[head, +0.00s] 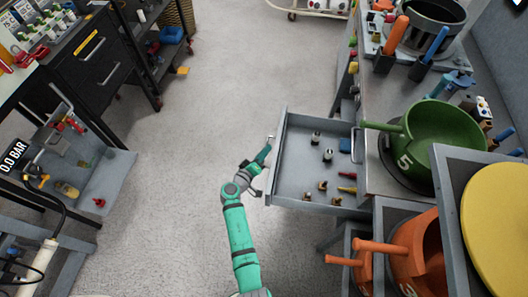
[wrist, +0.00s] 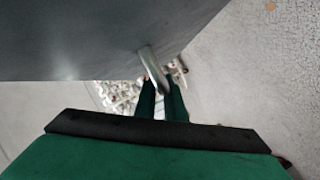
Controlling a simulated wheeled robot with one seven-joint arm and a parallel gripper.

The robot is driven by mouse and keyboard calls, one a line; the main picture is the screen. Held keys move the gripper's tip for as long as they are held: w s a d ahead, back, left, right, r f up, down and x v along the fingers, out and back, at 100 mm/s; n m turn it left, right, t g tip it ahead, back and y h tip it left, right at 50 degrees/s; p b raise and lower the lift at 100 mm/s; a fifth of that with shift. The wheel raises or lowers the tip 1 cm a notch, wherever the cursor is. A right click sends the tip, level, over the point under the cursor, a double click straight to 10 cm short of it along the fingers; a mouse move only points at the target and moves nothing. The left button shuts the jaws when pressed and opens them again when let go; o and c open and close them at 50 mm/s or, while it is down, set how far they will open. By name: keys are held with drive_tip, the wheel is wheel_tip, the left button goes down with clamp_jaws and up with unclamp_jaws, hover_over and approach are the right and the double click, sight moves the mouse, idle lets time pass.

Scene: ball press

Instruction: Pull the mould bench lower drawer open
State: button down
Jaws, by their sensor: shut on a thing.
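A grey drawer (head: 280,178) stands pulled well out to the left from the bench (head: 375,85) on the right in the head view. Small fittings lie in it. My green gripper (head: 266,150) is at the drawer's front, on its left side. In the wrist view my gripper's fingers (wrist: 163,98) are shut on the metal handle (wrist: 152,66), which sticks out from the grey drawer front (wrist: 90,45). The head view does not show clearly whether this is the lower drawer.
A green pan (head: 440,140) sits on the bench, with orange pans (head: 412,258) below it. A black drawer cabinet (head: 85,55) and a low grey tray (head: 105,190) stand at left. The floor (head: 205,110) between is clear.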

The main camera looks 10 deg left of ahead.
drive_tip(key=c, duration=1.8)
unclamp_jaws()
drive_tip(key=shift+c, duration=0.2)
drive_tip(key=v, duration=1)
drive_tip(key=shift+s, duration=0.35)
drive_tip(key=shift+r, duration=0.15)
